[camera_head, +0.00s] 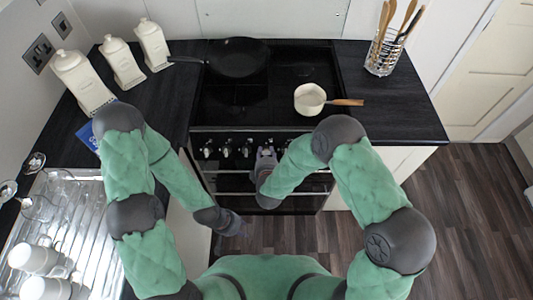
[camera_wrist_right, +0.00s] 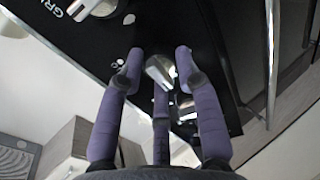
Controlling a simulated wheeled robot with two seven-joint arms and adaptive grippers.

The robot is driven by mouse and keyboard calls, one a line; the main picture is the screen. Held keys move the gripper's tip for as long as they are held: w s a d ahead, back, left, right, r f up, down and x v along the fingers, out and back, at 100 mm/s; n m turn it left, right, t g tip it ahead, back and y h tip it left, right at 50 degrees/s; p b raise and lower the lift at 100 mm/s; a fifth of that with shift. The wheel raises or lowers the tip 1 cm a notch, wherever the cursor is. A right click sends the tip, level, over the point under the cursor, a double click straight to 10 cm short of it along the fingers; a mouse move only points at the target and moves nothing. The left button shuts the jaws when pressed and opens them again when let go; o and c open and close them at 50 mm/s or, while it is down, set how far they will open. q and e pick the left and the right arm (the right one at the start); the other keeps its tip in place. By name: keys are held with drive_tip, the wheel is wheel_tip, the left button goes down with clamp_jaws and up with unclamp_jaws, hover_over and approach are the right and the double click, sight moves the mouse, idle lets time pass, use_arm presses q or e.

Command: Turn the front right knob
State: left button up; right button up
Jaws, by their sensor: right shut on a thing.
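The stove (camera_head: 232,108) has a row of several silver knobs (camera_head: 227,150) along its front panel. My right gripper (camera_head: 266,155) is at this row, near its middle, and hides part of it. In the right wrist view, its purple fingers (camera_wrist_right: 158,70) are around a silver knob (camera_wrist_right: 160,72) on the black panel, one on each side, with a third finger below. It is shut on that knob. I cannot tell from the labels which burner this knob serves. My left gripper (camera_head: 232,222) hangs low in front of the stove, away from the knobs; its fingers are unclear.
A black frying pan (camera_head: 238,58) and a cream saucepan (camera_head: 309,98) stand on the hob. Oven handle rails (camera_head: 312,193) run below the knobs. White canisters (camera_head: 122,64), a utensil holder (camera_head: 383,52) and glasses (camera_head: 38,207) stand on the counters. The floor (camera_head: 450,220) to the right is clear.

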drive_tip(key=shift+w+a+r, duration=0.1)
drive_tip(key=shift+a+r, duration=0.05)
drive_tip(key=shift+a, duration=0.1)
drive_tip(key=o, duration=1.1)
drive_tip(key=shift+c, duration=0.2)
drive_tip(key=shift+o, duration=0.3)
drive_tip(key=shift+a, duration=0.1)
drive_tip(key=shift+s, duration=0.2)
drive_tip(key=v, duration=1.1)
drive_tip(key=shift+s+d, duration=0.25)
drive_tip(key=shift+s, duration=0.05)
